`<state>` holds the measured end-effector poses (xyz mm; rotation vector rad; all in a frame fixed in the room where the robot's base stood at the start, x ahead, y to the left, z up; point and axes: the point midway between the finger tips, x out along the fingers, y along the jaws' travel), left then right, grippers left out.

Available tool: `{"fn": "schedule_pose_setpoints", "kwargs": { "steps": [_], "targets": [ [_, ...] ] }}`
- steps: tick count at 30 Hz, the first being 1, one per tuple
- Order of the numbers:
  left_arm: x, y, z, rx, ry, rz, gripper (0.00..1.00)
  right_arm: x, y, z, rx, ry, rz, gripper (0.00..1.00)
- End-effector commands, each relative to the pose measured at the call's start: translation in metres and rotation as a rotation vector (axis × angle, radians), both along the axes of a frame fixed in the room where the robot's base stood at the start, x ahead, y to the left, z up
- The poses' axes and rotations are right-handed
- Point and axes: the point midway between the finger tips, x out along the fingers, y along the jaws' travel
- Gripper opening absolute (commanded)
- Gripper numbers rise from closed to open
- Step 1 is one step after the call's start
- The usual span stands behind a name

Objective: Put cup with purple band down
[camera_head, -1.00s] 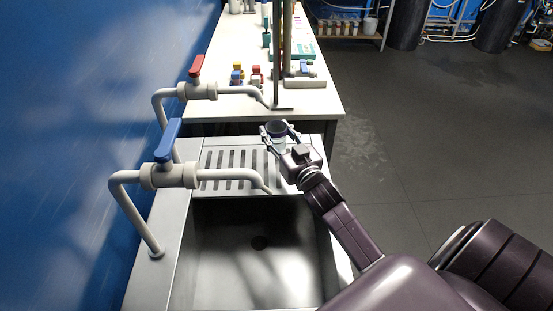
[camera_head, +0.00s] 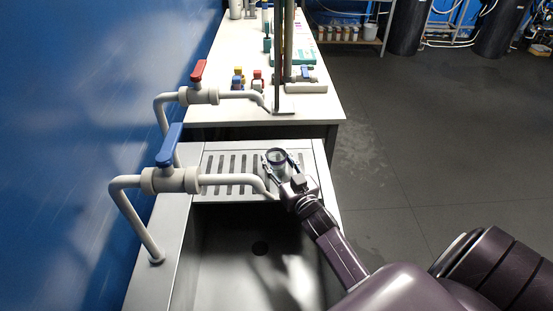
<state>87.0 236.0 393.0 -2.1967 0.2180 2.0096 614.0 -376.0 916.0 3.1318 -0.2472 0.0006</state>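The cup (camera_head: 276,156) is small and shows a dark rim; I cannot make out the colour of its band. It is at the right end of the slotted drainboard (camera_head: 213,187), behind the sink basin. My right gripper (camera_head: 277,163) has a finger on either side of the cup and appears closed around it. I cannot tell whether the cup's base touches the drainboard. My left gripper is out of view.
The sink basin (camera_head: 225,265) lies in front of the drainboard. A blue-handled tap (camera_head: 170,178) and a red-handled tap (camera_head: 200,94) reach in from the left. A white bench (camera_head: 222,72) with a stand and small coloured items stands behind.

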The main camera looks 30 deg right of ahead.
Motion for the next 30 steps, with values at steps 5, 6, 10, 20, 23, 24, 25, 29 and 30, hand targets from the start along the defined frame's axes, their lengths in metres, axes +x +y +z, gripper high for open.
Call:
{"fn": "schedule_pose_setpoints", "kwargs": {
  "steps": [5, 6, 10, 20, 23, 24, 25, 29, 30],
  "targets": [
    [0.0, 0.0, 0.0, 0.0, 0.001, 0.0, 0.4, 0.0, 0.0, 0.0, 0.001, 0.001, 0.0, 0.58],
    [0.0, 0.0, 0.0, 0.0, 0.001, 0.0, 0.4, 0.0, 0.0, 0.0, 0.001, 0.001, 0.0, 0.58],
    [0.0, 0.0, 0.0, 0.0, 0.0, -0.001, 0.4, 0.0, 0.0, 0.0, 0.0, 0.001, 0.0, 0.58],
    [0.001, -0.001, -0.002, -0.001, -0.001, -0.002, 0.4, -0.026, 0.004, 0.0, 0.001, 0.003, 0.0, 0.58],
    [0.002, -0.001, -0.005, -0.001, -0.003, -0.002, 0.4, -0.047, 0.008, -0.001, 0.001, 0.004, 0.0, 0.58],
    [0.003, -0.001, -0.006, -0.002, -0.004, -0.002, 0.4, -0.055, 0.009, -0.001, 0.001, 0.004, 0.0, 0.58],
    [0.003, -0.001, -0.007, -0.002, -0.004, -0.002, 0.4, -0.061, 0.01, 0.0, 0.001, 0.004, 0.0, 0.58],
    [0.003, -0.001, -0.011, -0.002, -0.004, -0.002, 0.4, -0.086, 0.014, 0.0, 0.003, 0.004, -0.001, 0.58],
    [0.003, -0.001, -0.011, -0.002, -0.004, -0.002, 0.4, -0.093, 0.015, 0.001, 0.001, 0.003, -0.001, 0.58]
  ]
}}
